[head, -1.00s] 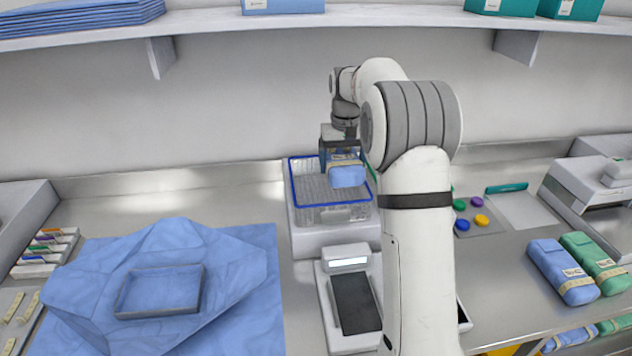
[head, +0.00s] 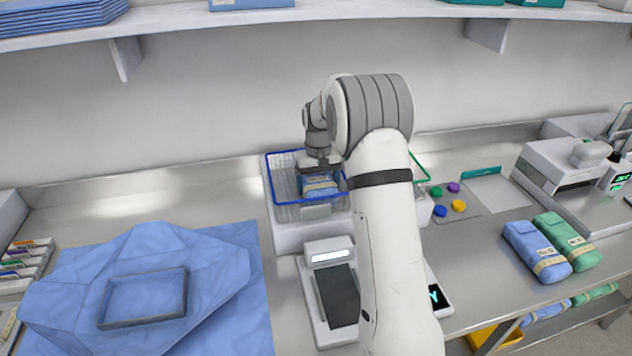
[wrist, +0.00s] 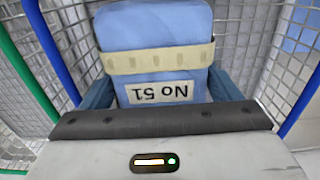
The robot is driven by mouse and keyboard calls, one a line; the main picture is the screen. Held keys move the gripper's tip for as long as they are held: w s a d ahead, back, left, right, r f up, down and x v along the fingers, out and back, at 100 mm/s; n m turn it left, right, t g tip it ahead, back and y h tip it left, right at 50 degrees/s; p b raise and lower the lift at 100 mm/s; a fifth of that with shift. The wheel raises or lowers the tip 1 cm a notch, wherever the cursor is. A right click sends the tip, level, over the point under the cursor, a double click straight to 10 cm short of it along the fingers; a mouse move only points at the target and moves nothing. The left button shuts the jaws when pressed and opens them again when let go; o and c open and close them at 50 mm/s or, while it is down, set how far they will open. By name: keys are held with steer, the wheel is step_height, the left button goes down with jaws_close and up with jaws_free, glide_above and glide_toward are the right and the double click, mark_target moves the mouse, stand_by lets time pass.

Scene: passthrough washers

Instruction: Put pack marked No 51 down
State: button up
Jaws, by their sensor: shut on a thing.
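The blue pack marked No 51 (wrist: 155,40) has a cream strap and a white label that reads upside down in the wrist view. In the head view the pack (head: 320,186) is inside the blue-rimmed wire basket (head: 283,203). My gripper (head: 318,172) is shut on the pack, with a dark finger on each side of it in the wrist view (wrist: 160,95). Wire mesh walls show on both sides of the pack. Whether the pack touches the basket floor is hidden.
A green-rimmed basket (head: 421,165) stands to the right, partly behind my arm. A scale (head: 335,290) sits in front of the blue basket. A blue wrap with a grey tray (head: 145,297) lies left. Blue (head: 537,250) and green packs (head: 566,240) lie right.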

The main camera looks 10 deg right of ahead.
steer(key=shift+r, duration=0.15)
steer(key=o, duration=1)
steer(key=shift+s+f, duration=0.1)
steer(key=shift+f, duration=0.1)
steer(key=shift+o, duration=0.2)
